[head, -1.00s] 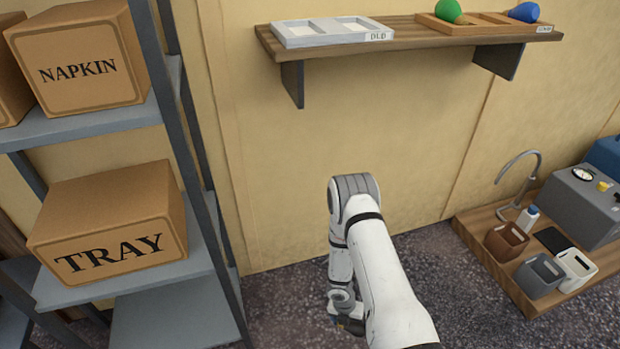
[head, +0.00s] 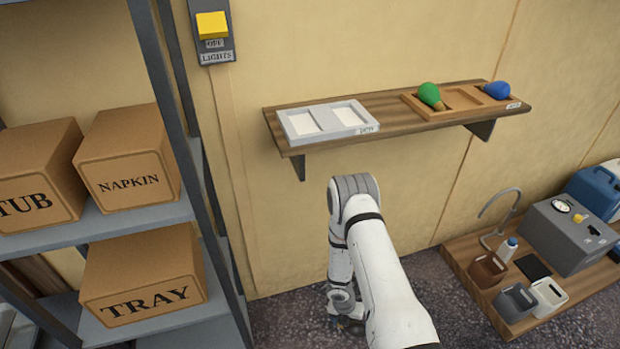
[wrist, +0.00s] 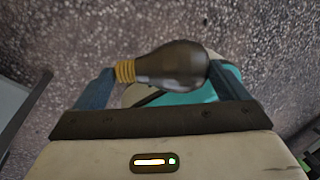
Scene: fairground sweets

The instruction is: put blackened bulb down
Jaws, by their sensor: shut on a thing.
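The blackened bulb (wrist: 175,66) is dark and smoky with a brass screw base, lying crosswise in the wrist view. My gripper (wrist: 160,82) is shut on it, one finger at the brass base and the other at the glass end. In the head view my gripper (head: 345,322) hangs low in front of the wall, mostly hidden by my arm, and the bulb cannot be made out there. On the wall shelf (head: 385,104) a white tray (head: 328,120) has two empty compartments. A wooden tray (head: 462,101) there holds a green bulb (head: 431,95) and a blue bulb (head: 496,90).
A rack (head: 170,225) with cartons, including a TRAY box (head: 145,280), stands at left. A yellow light switch (head: 211,26) marked OFF is on the wall. At right, a low wooden platform (head: 470,275) carries a tap, bins and a grey box.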

